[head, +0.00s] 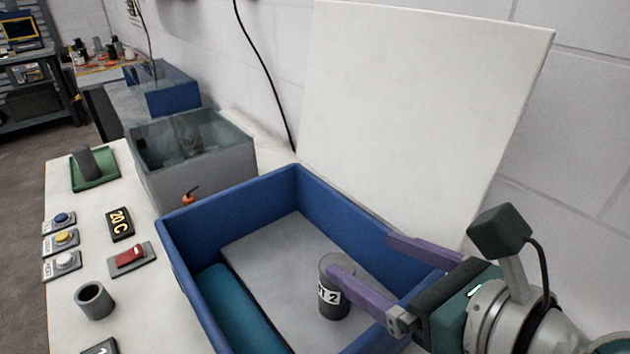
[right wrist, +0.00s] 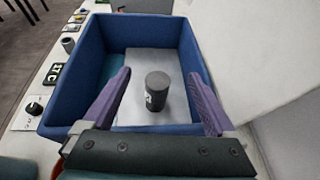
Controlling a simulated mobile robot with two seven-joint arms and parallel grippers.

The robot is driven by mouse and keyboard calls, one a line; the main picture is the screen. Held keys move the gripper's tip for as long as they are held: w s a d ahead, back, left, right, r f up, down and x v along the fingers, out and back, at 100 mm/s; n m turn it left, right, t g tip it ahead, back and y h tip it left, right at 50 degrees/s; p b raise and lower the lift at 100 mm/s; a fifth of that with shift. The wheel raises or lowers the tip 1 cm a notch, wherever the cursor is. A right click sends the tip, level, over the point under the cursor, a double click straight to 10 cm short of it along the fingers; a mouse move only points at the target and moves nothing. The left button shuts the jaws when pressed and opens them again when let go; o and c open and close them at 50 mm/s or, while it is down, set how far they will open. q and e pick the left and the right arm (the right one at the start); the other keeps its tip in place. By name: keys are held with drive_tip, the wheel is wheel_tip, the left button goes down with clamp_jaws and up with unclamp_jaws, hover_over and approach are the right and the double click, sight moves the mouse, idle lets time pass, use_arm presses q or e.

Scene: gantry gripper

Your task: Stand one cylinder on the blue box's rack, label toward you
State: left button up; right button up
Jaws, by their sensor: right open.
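A dark grey cylinder (head: 336,287) with a white label reading "T 2" in part stands upright on the grey rack (head: 262,250) inside the blue box (head: 228,207). Its label faces toward the lower left in the head view. My right gripper (head: 358,255) is open, with purple fingers over the right part of the box. One finger overlaps the cylinder in the head view. In the right wrist view the cylinder (right wrist: 156,89) stands between the spread fingers, apart from both, with its label at its left edge. My left gripper is not in view.
A white lid panel (head: 425,110) stands behind the box. A grey tank (head: 195,155) sits at its left. The counter holds a hollow grey cylinder (head: 95,301), a red switch (head: 130,257), several buttons, a 20 C display (head: 120,223) and a green holder (head: 94,172).

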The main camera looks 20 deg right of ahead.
drive_tip(key=s+n, duration=0.1)
drive_tip(key=n, duration=0.2)
drive_tip(key=s+a+n+g+y, duration=0.1)
drive_tip(key=n, duration=0.2)
drive_tip(key=s+a+n+g, duration=0.1)
drive_tip(key=n, duration=0.2)
drive_tip(key=shift+s+a, duration=0.1)
drive_tip(key=shift+s, duration=0.1)
drive_tip(key=s+d+n+g+h, duration=0.2)
drive_tip(key=s+n, duration=0.4)
drive_tip(key=n, duration=0.7)
drive_tip(key=s+d+n+g+h, duration=0.2)
drive_tip(key=s+n+g, duration=0.3)
drive_tip(key=n, duration=0.8)
drive_tip(key=shift+s+d, duration=0.6)
drive_tip(key=shift+s, duration=0.3)
